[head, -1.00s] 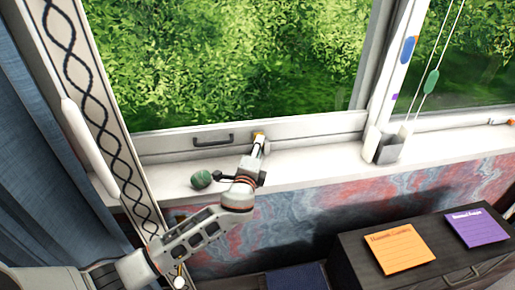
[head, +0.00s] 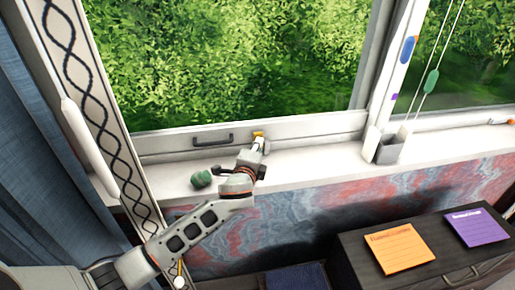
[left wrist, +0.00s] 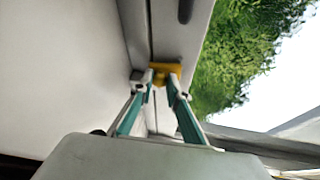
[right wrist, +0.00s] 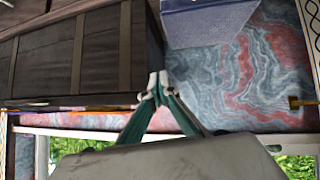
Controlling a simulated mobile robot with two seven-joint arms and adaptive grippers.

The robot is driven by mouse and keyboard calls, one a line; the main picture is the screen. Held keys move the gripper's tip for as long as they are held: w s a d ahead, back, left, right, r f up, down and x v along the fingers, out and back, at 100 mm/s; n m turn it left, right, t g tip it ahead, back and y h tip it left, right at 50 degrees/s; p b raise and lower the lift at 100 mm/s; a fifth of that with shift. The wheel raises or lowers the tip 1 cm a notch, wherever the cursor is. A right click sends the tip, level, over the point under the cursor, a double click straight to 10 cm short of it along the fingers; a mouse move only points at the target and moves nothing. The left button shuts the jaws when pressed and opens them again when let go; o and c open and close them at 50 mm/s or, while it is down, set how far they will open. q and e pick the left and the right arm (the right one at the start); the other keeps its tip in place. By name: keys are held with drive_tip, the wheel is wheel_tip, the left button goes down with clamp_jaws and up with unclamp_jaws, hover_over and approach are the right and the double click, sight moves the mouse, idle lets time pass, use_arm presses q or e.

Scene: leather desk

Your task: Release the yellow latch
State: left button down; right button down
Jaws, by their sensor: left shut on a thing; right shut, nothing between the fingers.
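The yellow latch (head: 258,135) sits on the lower rail of the window sash (head: 180,141), right of the dark handle (head: 212,140). In the left wrist view the latch (left wrist: 165,70) lies between my left fingertips. My left gripper (left wrist: 161,82) is shut on it, one finger on each side. In the head view my left gripper (head: 258,147) reaches the latch from the front, over the sill. My right gripper (right wrist: 153,95) is shut and empty in the right wrist view; it does not show in the head view.
A green ball-like object (head: 201,179) rests on the white sill (head: 310,171), left of my left gripper. A dark cabinet (head: 350,254) with an orange note (head: 399,248) and a purple note (head: 477,228) is at lower right.

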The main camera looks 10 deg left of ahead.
sight(258, 134)
use_arm(q)
wheel_tip(258, 134, up, 3)
drive_tip(key=n+g+h, duration=0.1)
drive_tip(key=g, duration=0.3)
drive_tip(key=shift+s+d+g, duration=0.1)
drive_tip(key=shift+g, duration=0.2)
drive_tip(key=g, duration=0.1)
drive_tip(key=r+n+g, duration=0.1)
drive_tip(key=r+g+h, duration=0.1)
drive_tip(key=g, duration=0.1)
drive_tip(key=shift+w, duration=0.3)
drive_tip(key=g, duration=0.2)
drive_tip(key=r+n+g+h, duration=0.1)
drive_tip(key=shift+w+a, duration=0.3)
drive_tip(key=shift+w+a+r+g+h, duration=0.15)
drive_tip(key=shift+w+r+g+h, duration=0.15)
drive_tip(key=shift+g, duration=0.5)
drive_tip(key=shift+a, duration=0.1)
drive_tip(key=c, duration=2)
unclamp_jaws()
drive_tip(key=shift+o, duration=0.2)
